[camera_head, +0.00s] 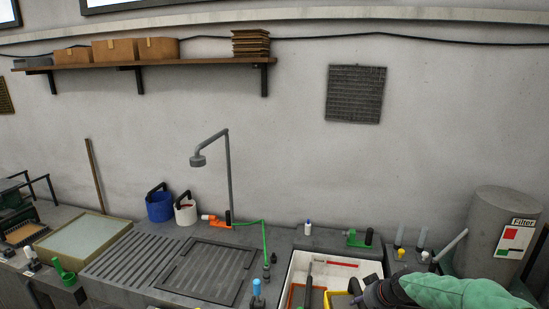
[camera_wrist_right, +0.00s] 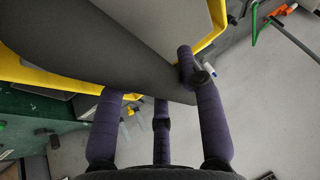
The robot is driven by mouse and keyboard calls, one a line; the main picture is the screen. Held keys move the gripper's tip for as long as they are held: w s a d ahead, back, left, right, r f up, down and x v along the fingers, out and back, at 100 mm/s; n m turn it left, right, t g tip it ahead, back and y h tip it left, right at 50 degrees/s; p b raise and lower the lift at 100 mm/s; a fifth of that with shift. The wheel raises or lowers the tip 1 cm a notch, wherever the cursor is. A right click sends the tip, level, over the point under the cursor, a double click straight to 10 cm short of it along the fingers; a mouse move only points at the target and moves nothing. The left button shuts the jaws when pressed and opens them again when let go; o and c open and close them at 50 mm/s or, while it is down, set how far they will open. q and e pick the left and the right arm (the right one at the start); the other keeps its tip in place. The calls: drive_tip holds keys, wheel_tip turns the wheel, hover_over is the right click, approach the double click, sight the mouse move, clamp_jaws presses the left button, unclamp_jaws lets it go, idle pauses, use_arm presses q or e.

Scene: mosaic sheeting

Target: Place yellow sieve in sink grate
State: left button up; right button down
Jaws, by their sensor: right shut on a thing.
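The yellow sieve (camera_head: 339,301) shows as a small yellow edge at the bottom of the head view, at the front of the white basin. In the right wrist view its yellow rim (camera_wrist_right: 50,80) and grey inner surface fill the upper part. My right gripper (camera_head: 374,293), with dark purple fingers, is shut on the sieve; the fingers also show in the wrist view (camera_wrist_right: 150,76). Much of the sieve is cut off by the frame edge. A dark square grate (camera_head: 207,272) lies in the counter left of the basin. My left gripper is not in view.
The white basin (camera_head: 342,253) holds an orange-framed sieve (camera_head: 308,298) and a red-marked bar. A green hose (camera_head: 265,240), a shower pipe (camera_head: 229,180) and a blue-topped bottle (camera_head: 257,287) stand around the grate. A grey filter cylinder (camera_head: 490,235) is at right. The grate's top is clear.

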drive_tip(key=s+a+f+n, duration=0.2)
drive_tip(key=s+a+f, duration=0.2)
drive_tip(key=s+a, duration=0.65)
wheel_tip(320, 180, down, 26)
drive_tip(key=s+d+b, duration=0.1)
drive_tip(key=s+b, duration=0.1)
drive_tip(key=b, duration=2.4)
drive_tip(key=shift+d+f+g+y, duration=0.2)
drive_tip(key=shift+g+y, duration=0.1)
